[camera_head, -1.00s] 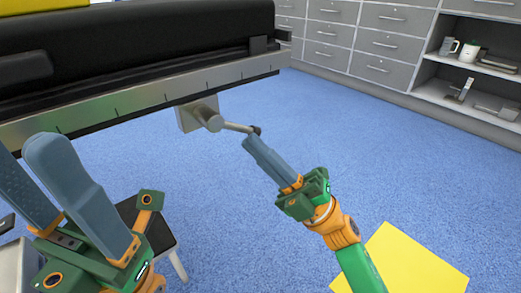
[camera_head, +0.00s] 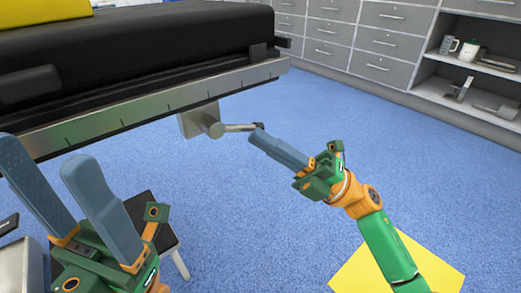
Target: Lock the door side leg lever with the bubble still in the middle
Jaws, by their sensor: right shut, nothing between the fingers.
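The leg lever (camera_head: 240,127) is a thin metal rod with a dark knob at its end. It sticks out to the right from a round hub (camera_head: 214,130) on a plate under the rail of the operating table (camera_head: 160,97). My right gripper (camera_head: 256,135) is shut and empty. Its fingertips are at the lever's knob end; I cannot tell whether they touch it. My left gripper (camera_head: 40,160) is open and empty at the lower left, with its two fingers spread apart. I see no bubble level in this view.
A dark stool (camera_head: 140,205) stands behind my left gripper. A yellow patch (camera_head: 350,272) lies on the blue floor at the lower right. Grey drawers (camera_head: 378,40) and open shelves (camera_head: 465,85) line the back. The floor between is clear.

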